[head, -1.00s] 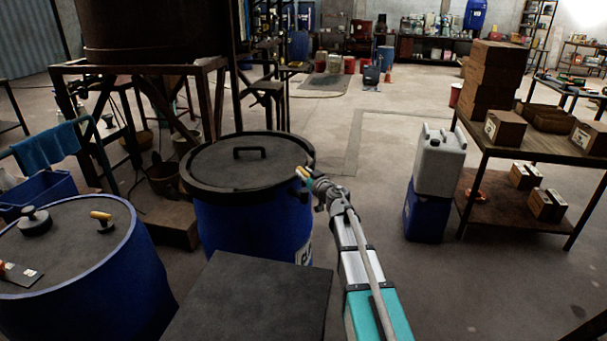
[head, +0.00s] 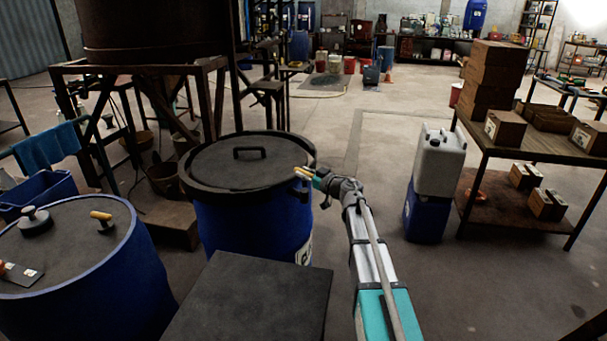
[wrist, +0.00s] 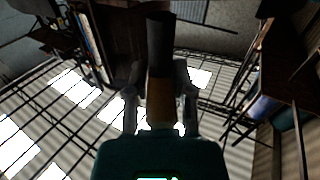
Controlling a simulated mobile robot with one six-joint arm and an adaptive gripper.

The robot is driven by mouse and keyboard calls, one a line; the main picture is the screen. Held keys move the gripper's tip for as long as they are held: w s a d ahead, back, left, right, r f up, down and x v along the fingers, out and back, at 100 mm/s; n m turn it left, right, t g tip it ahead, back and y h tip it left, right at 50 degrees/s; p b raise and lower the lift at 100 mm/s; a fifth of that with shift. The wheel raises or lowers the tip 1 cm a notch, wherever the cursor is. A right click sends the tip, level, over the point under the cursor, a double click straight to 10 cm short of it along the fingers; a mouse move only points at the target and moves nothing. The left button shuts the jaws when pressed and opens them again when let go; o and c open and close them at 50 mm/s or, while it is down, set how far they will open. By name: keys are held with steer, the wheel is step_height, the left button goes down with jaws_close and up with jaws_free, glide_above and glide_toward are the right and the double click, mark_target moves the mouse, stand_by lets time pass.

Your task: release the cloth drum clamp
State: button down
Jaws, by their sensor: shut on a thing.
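The blue drum (head: 250,228) stands in the middle of the head view. Its black lid (head: 225,166) has a bar handle, and a dark clamp ring (head: 196,186) runs around the rim. My gripper (head: 308,176) is at the right side of that rim. Small yellow-orange parts show at its tip. In the wrist view my gripper (wrist: 158,95) is shut on the clamp lever, whose orange-brown grip (wrist: 159,103) lies between the fingers. A dark part (wrist: 160,42) extends beyond it. The lever's joint with the ring is too small to make out.
Another blue drum (head: 100,270) with tools on its lid stands at lower left. A dark flat-topped box (head: 250,300) is in front. A white jerrycan (head: 440,160) on a blue one (head: 426,212) and a bench with boxes (head: 545,150) are right. Floor between is clear.

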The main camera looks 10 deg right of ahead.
steer(key=shift+c, duration=2.4)
jaws_free()
steer(key=v, duration=1.2)
